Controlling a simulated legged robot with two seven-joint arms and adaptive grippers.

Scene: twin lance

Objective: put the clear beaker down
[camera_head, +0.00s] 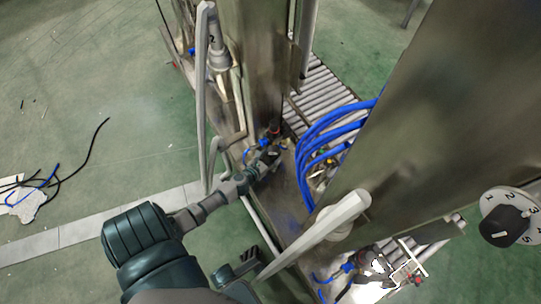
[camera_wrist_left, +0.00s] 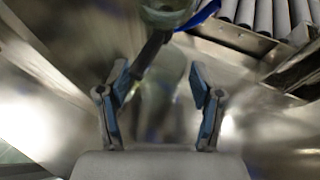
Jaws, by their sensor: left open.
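I cannot make out a clear beaker in either view. My left gripper (camera_wrist_left: 160,92) is open in the left wrist view, with its two blue-padded fingers apart. Only a blurred, shiny grey area shows between them, and I cannot tell whether it is clear glass or reflecting metal. In the head view my left arm comes in from the lower left. Its slim end reaches my left gripper (camera_head: 270,155), small and hard to read beside the metal machine. My right gripper is not in view.
A broad metal column (camera_head: 410,120) fills the right of the head view. Blue hoses (camera_head: 315,135) loop beside a roller conveyor (camera_head: 322,88). Pale bars (camera_head: 203,90) and (camera_head: 325,232) stand near my arm. A dial (camera_head: 508,217) is at far right.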

